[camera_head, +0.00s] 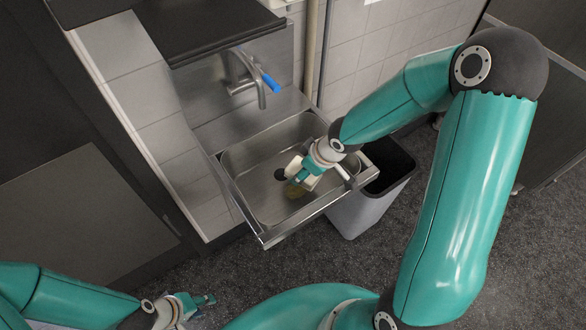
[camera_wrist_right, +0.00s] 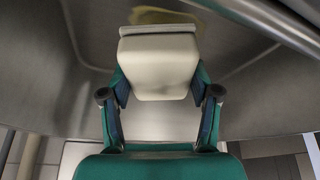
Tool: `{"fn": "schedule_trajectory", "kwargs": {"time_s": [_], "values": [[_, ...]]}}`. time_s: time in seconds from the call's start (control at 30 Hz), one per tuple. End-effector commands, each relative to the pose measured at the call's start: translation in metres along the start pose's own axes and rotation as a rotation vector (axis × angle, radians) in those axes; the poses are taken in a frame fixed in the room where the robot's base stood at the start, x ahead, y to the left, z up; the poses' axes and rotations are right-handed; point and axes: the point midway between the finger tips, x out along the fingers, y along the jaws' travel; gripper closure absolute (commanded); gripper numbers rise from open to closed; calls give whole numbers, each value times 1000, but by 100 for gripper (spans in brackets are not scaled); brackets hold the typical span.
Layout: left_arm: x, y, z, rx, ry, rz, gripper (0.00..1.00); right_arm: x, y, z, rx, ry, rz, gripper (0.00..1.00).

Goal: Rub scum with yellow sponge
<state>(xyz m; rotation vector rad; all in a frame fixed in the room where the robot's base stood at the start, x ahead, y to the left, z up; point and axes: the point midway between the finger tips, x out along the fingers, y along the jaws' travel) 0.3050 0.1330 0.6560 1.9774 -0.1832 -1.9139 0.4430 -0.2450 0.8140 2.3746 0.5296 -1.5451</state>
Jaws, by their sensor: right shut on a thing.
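My right gripper (camera_head: 300,176) is inside the metal sink (camera_head: 262,152), low over its basin. In the right wrist view it (camera_wrist_right: 160,85) is shut on a pale cream-yellow block, the sponge (camera_wrist_right: 158,62), with a finger on each side. In the head view the sponge is partly hidden by the gripper. A faint yellow-brown patch, the scum (camera_head: 294,191), shows on the basin floor beside the gripper. A brownish smear also shows beyond the sponge in the wrist view (camera_wrist_right: 160,16). Whether the sponge touches the floor, I cannot tell. My left gripper (camera_head: 204,299) is low at the bottom, away from the sink; its jaw opening is unclear.
A faucet with a blue handle (camera_head: 270,83) stands at the back of the sink. A dark round drain (camera_head: 280,174) lies in the basin. A grey bin (camera_head: 367,203) stands right of the sink. Dark cabinets (camera_head: 80,215) are on the left. The speckled floor in front is clear.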

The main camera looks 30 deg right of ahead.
Motion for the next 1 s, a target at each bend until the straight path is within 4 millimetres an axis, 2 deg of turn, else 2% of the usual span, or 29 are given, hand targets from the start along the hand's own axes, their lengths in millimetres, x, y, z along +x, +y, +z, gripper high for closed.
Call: {"fn": "schedule_trajectory", "kwargs": {"time_s": [0.03,0.2,0.57,1.0], "values": [[-2,1,0,0,0,0,60,10,4,20,-17,-35,-15,66],[-7,3,0,0,0,0,60,10,10,23,-19,-33,-15,66],[-8,3,0,0,0,0,60,10,11,22,-21,-33,-15,66],[-49,18,0,0,0,0,60,-31,11,1,-22,-29,-13,66]]}}
